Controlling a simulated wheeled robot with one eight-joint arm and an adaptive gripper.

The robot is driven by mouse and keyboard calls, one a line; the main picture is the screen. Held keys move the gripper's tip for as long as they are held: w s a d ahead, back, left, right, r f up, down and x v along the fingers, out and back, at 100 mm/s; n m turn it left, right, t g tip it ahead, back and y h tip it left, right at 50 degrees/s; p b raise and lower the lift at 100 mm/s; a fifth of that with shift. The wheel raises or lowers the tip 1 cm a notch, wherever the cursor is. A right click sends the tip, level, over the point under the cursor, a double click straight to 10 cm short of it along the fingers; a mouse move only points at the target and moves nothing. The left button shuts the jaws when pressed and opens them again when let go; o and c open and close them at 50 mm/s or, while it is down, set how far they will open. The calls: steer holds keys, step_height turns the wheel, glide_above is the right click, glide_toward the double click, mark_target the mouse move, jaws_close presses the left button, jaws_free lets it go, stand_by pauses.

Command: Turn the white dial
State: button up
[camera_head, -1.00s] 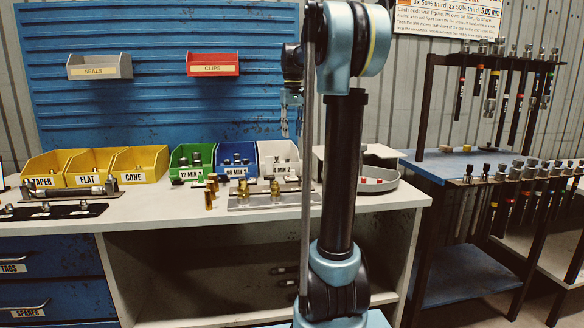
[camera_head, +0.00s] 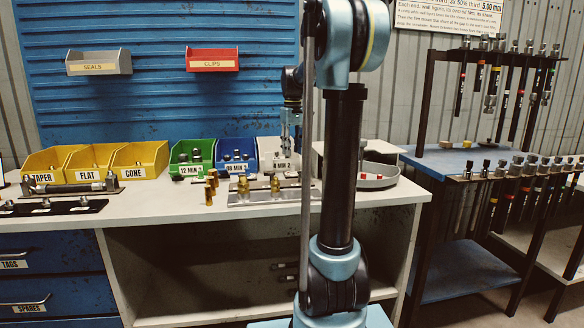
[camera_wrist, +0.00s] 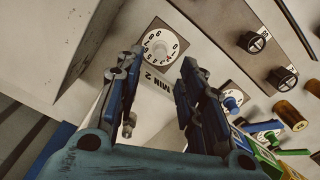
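The white dial (camera_wrist: 160,50) shows at the top middle of the wrist view, a pale round knob on a white face with dark marks around it. My gripper (camera_wrist: 161,60) is open, its two dark fingers apart. In that view the dial lies beyond and between the fingertips; I cannot tell whether they touch it. A second dial with a blue knob (camera_wrist: 232,102) lies right of the right finger. In the head view my gripper (camera_head: 286,150) is small, low over the white bin at the back of the bench. The white dial cannot be made out there.
Two black knobs (camera_wrist: 257,41) (camera_wrist: 283,76) sit on the panel right of the dials. Brass fittings (camera_head: 211,184) stand on the bench (camera_head: 150,206). A white bin (camera_head: 270,150) stands beside blue, green and yellow bins. A grey curved tray (camera_head: 378,181) is at the right.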

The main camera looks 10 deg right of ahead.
mark_target(293, 170)
step_height(293, 170, down, 7)
stand_by(0.3)
jaws_close()
